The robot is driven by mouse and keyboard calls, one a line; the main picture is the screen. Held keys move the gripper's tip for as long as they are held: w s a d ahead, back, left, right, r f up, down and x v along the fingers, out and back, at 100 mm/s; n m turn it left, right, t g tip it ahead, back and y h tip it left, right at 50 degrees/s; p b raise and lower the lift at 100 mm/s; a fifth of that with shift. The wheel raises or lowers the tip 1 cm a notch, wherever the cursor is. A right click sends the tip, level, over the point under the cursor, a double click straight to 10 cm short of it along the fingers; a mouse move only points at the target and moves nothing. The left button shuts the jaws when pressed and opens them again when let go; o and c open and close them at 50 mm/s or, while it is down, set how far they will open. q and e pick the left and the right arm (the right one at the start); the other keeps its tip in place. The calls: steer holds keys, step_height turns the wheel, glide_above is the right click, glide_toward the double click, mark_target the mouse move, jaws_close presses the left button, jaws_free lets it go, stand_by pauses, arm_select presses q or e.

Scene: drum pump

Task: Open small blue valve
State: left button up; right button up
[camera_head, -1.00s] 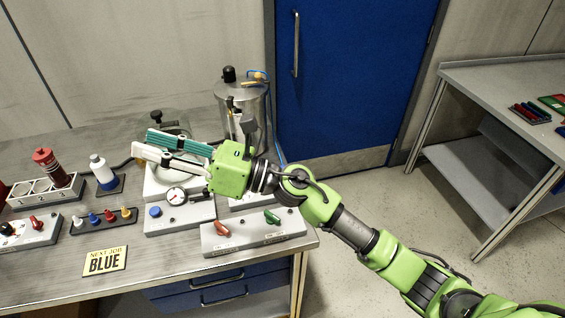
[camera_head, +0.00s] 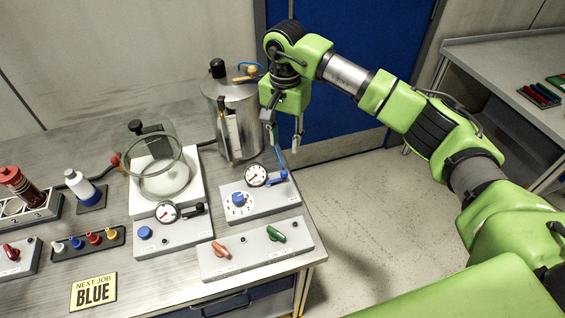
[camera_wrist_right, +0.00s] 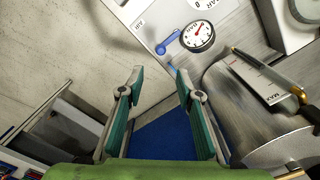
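A small blue lever valve (camera_head: 277,176) sits beside a round gauge (camera_head: 256,175) on the rear right panel (camera_head: 262,203). In the right wrist view the blue lever (camera_wrist_right: 168,42) lies left of the gauge (camera_wrist_right: 199,36), beyond the fingertips. My right gripper (camera_head: 283,141) points down above and behind this valve, open and empty, apart from it. Its two teal-padded fingers (camera_wrist_right: 156,72) show with a gap between them in the right wrist view. My left gripper is out of view.
A glass chamber (camera_head: 160,172) stands left of the tank. The front panel has red (camera_head: 221,250) and green (camera_head: 275,233) handles. A "NEXT JOB BLUE" sign (camera_head: 93,292) lies at the front left. Floor is open beyond the table's right edge.

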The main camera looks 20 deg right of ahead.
mark_target(284, 172)
steer(key=f, duration=0.1)
steer(key=f+p, duration=0.1)
steer(key=f, duration=0.1)
steer(key=shift+s+f, duration=0.15)
steer(key=shift+s, duration=0.25)
steer(key=shift+w+f+p, duration=0.2)
steer(key=shift+f+p, duration=0.35)
steer(key=shift+f, duration=0.55)
steer(key=f, duration=0.2)
steer(key=f+p, duration=0.1)
steer(key=f, duration=0.2)
steer(key=shift+w+a+f, duration=0.1)
steer(key=shift+w+f, duration=0.1)
steer(key=shift+f+p, duration=0.3)
steer(key=shift+f, duration=0.25)
jaws_close()
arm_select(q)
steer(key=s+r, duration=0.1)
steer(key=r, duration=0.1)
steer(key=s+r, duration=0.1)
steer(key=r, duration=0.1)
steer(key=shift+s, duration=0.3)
